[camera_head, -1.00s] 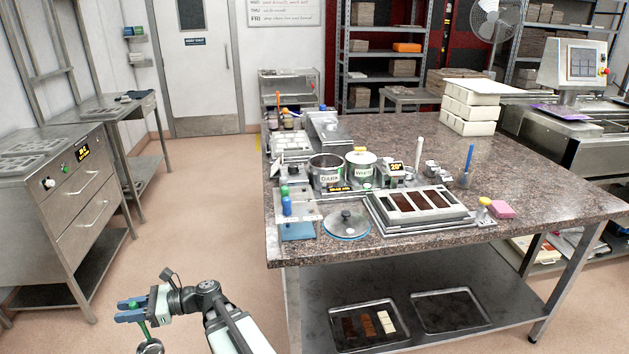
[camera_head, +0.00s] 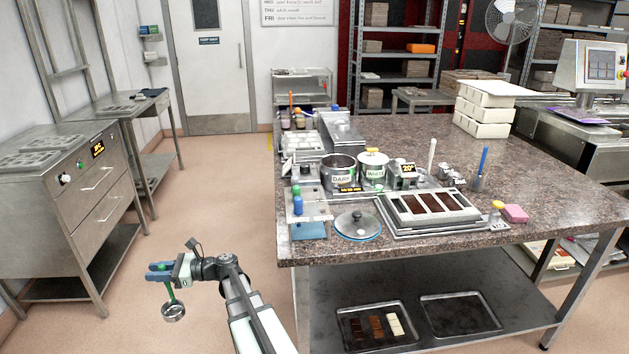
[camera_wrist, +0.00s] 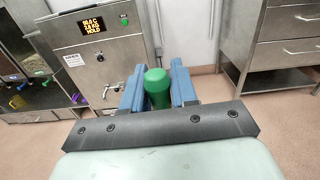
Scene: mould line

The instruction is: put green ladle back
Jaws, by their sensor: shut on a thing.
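The green ladle (camera_head: 172,297) hangs from my gripper (camera_head: 160,271), with its handle between the blue fingers and its metal bowl lowest, over the open floor. In the wrist view, the rounded green handle end (camera_wrist: 157,87) stands between the two blue fingers of my gripper (camera_wrist: 158,88). On the granite table, a pot labelled DARK (camera_head: 341,178) and a lidded pot labelled WHITE (camera_head: 373,170) stand side by side. A small rack (camera_head: 308,204) at the table's near left corner holds blue and green-topped items.
The granite table (camera_head: 545,190) is right of my gripper. A lid (camera_head: 357,224) and a chocolate mould (camera_head: 430,204) lie near its front edge. A steel drawer cabinet (camera_head: 85,185) stands left. The wrist view shows a steel machine (camera_wrist: 95,62) with a tap. The floor between is clear.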

